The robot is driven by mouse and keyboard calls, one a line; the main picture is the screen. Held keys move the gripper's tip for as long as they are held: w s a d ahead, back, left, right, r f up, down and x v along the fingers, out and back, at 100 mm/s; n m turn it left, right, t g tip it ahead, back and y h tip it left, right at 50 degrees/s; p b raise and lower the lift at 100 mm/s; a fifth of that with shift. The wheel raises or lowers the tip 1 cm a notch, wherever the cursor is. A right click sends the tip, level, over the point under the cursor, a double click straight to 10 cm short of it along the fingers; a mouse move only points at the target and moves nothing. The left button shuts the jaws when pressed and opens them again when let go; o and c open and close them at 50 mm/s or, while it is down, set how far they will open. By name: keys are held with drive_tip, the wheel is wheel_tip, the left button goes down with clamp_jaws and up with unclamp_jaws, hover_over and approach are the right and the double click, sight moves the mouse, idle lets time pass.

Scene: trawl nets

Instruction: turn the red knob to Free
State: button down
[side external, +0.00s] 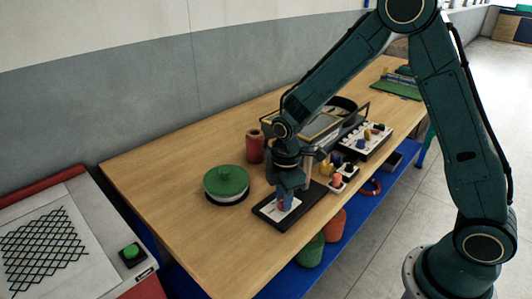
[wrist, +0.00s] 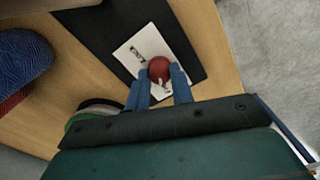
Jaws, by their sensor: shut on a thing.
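The red knob (wrist: 159,68) sits on a white plate (wrist: 139,47) fixed to a black board (wrist: 185,45). Part of a printed label shows on the plate beside the knob; I cannot read it fully. My gripper (wrist: 160,82) is over the plate with its two blue fingers on either side of the knob, shut on it. In the side external view my gripper (side external: 283,203) points down at the plate (side external: 272,211), and only a little red of the knob (side external: 281,206) shows. Where the knob points is hidden.
A round container with a green lid (side external: 226,182) stands left of the board, with a red spool (side external: 254,147) behind it. Several small coloured pieces and a white panel (side external: 365,140) lie to the right. The table's front left (side external: 205,240) is clear.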

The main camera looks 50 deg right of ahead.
idle(0.3)
drive_tip(key=c, duration=1.2)
unclamp_jaws()
drive_tip(key=shift+r, duration=0.15)
wheel_tip(320, 180, up, 14)
drive_tip(key=shift+f, duration=0.2)
